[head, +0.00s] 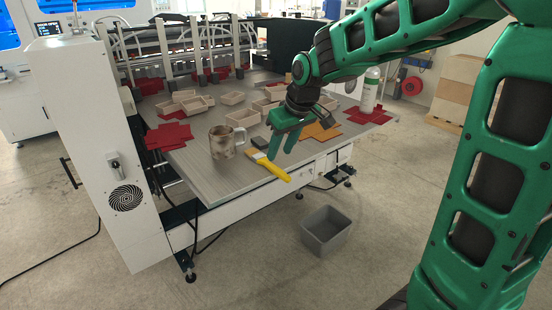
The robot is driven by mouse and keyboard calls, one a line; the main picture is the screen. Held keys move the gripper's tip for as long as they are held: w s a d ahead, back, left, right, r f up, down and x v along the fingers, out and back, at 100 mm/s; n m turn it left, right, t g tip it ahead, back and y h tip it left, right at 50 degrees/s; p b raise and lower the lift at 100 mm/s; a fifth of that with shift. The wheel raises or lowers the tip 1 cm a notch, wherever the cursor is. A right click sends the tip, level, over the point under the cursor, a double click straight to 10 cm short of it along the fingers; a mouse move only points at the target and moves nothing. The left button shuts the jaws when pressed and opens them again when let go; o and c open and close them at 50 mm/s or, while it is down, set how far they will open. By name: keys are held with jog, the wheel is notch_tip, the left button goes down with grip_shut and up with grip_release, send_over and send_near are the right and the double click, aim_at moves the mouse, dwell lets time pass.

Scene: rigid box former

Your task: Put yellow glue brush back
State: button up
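The yellow glue brush (273,169) lies near the front edge of the grey table. Its pale bristle end points toward the mug and its yellow handle reaches to the table edge. A stained metal mug (221,143) with a side handle stands upright on the table to the left of the brush. My gripper (283,147) is above the table, just up and right of the brush, with its green fingers pointing down. The fingers are apart and nothing shows between them. The inside of the mug is mostly hidden.
Several open boxes (232,99) and red sheets (170,135) lie farther back. Orange sheets (321,131) and a white bottle (370,90) are at the right. A grey bin (326,230) stands on the floor.

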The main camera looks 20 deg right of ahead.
jog(key=a+v, duration=0.1)
jog(key=v, duration=0.6)
jog(key=s+d+f+m+g, duration=0.1)
jog(key=s+d+f+m, duration=0.2)
jog(key=s, duration=0.7)
jog(key=s+d+f+m+g, duration=0.2)
jog(key=s+d+f+m, duration=0.1)
jog(key=s+d, duration=0.4)
jog(key=s+d+f+m+g+h, duration=0.1)
jog(key=s+d+f+m, duration=0.3)
jog(key=s, duration=1)
jog(key=shift+d+f+g, duration=0.3)
jog(key=shift+d, duration=0.45)
jog(key=shift+w, duration=0.2)
